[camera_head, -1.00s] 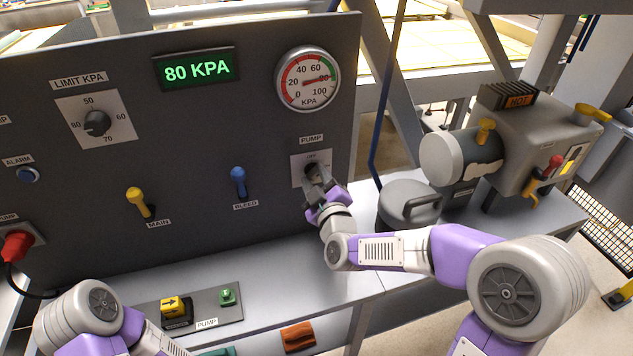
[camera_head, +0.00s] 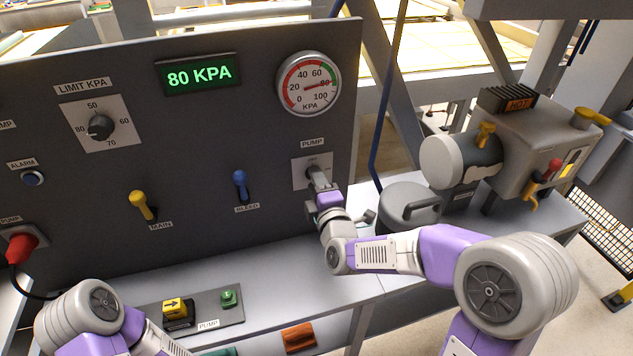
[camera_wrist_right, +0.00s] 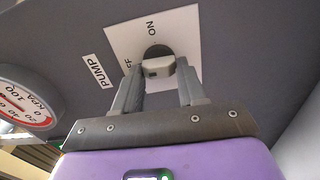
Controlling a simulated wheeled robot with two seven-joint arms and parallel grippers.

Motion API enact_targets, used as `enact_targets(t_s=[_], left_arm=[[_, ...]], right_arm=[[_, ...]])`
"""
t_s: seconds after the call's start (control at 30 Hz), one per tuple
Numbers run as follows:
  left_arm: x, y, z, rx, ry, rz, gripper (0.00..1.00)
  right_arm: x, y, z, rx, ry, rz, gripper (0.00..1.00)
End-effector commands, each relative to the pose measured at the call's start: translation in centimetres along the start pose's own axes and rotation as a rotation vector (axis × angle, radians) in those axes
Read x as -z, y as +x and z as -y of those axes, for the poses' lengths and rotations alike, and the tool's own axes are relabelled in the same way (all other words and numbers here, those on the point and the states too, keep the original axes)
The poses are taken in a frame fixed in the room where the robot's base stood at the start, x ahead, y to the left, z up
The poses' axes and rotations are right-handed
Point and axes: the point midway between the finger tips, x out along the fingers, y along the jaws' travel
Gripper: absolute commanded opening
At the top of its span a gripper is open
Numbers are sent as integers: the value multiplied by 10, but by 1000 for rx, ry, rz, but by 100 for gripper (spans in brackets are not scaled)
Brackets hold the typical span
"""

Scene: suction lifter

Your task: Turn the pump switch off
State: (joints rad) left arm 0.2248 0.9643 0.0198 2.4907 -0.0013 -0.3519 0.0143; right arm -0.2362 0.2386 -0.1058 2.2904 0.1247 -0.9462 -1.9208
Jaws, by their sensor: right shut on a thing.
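The pump switch (camera_wrist_right: 158,66) is a rotary knob on a white plate (camera_wrist_right: 118,40) marked ON and OFF, below the PUMP label on the dark panel. In the head view, its plate (camera_head: 300,176) shows at the panel's right, but fingers mostly hide the knob. My right gripper (camera_head: 314,173) reaches it from the front. In the right wrist view, the fingers (camera_wrist_right: 160,75) close on both sides of the knob. Part of the OFF marking is hidden. I cannot read the knob's exact setting. My left arm shows at the lower left, its gripper out of view.
The display (camera_head: 197,74) reads 80 KPA, and the round gauge (camera_head: 308,84) points near 80. The yellow main lever (camera_head: 141,203) and blue bleed lever (camera_head: 240,185) are left of the switch. A lidded grey pot (camera_head: 408,206) stands to the right.

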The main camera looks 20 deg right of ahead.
Motion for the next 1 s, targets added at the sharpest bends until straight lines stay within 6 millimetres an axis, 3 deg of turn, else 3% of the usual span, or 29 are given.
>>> enact_targets(t_s=[0.67, 0.7, 0.87, 1.0], left_arm=[[0, -2, 0, 0, 0, 0, 0], [0, -2, 0, 0, 0, 0, 0], [0, -2, 0, 0, 0, 0, 0], [0, -2, -1, 0, 0, 0, 0]], right_arm=[[0, 0, 0, -1, -65, 0, 10], [0, 0, 0, -1, -65, 0, 43], [0, 0, 0, 0, -63, 0, 66], [0, 0, 0, 0, -63, 0, 66]])
